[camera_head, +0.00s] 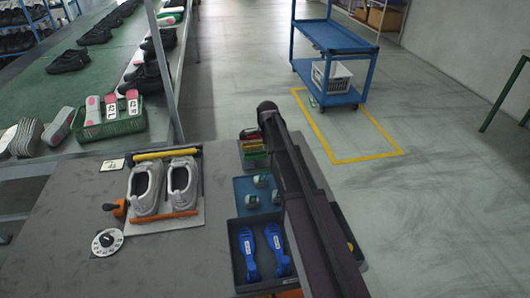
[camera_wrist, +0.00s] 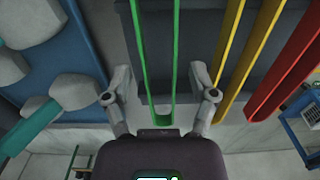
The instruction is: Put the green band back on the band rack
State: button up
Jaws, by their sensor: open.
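The green band (camera_wrist: 176,60) is a narrow U-shaped loop in the wrist view, lying over the dark band rack (camera_wrist: 205,45). Its rounded end sits between the fingers of my gripper (camera_wrist: 162,95). The fingers are open, one on each side of the band, with a gap to both. A yellow band (camera_wrist: 232,62) and a red band (camera_wrist: 290,68) lie to its right at the rack. In the head view the rack (camera_head: 245,164) stands beside my arm, with the green band (camera_head: 256,156) at its near end. My fingers cannot be made out there.
A blue tray (camera_head: 242,188) with grey knobbed pieces and a dark tray (camera_head: 238,278) with blue shoe forms stand nearer on the table. Grey shoes (camera_head: 147,185) sit on a board to the left. A blue cart (camera_head: 335,40) stands beyond, on open floor.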

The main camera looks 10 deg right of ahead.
jog(key=shift+r, duration=0.2)
notch_tip(320, 180, up, 12)
jog(key=p, duration=1.2)
dwell(0.6)
jog(key=s+n, duration=1.8)
jog(key=s, duration=0.8)
jog(key=shift+s+a, duration=0.15)
jog(key=shift+a, duration=0.25)
